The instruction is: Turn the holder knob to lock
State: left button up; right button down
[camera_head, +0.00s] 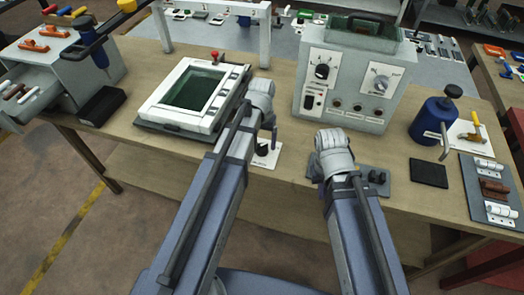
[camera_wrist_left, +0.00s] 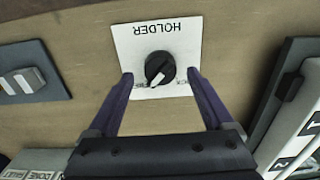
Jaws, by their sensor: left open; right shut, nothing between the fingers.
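The holder knob (camera_wrist_left: 159,68) is a round black knob with a white pointer on a white plate (camera_wrist_left: 188,32). In the left wrist view the plate's word HOLDER reads upside down, and the pointer is toward the lower edge. The knob also shows in the head view (camera_head: 262,149). My left gripper (camera_wrist_left: 160,76) is open, one finger on each side of the knob, with visible gaps. Its height above the knob is unclear. My right gripper (camera_head: 318,175) is shut and empty over the table right of the plate, its fingers mostly hidden by its wrist.
A framed device with a green screen (camera_head: 195,88) stands left of the plate. A grey control box (camera_head: 345,85) stands behind my right gripper. A dark panel with small knobs (camera_head: 372,180) lies beside that gripper. A blue canister (camera_head: 430,122) stands further right.

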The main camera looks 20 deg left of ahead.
aim_at(262, 148)
pick_arm(q)
notch_tip(262, 148, down, 2)
jog(key=shift+f+b, duration=0.25)
jog(key=shift+b, duration=0.5)
pick_arm(e)
notch_tip(262, 148, down, 2)
jog(key=shift+f, duration=0.2)
pick_arm(q)
grip_shut()
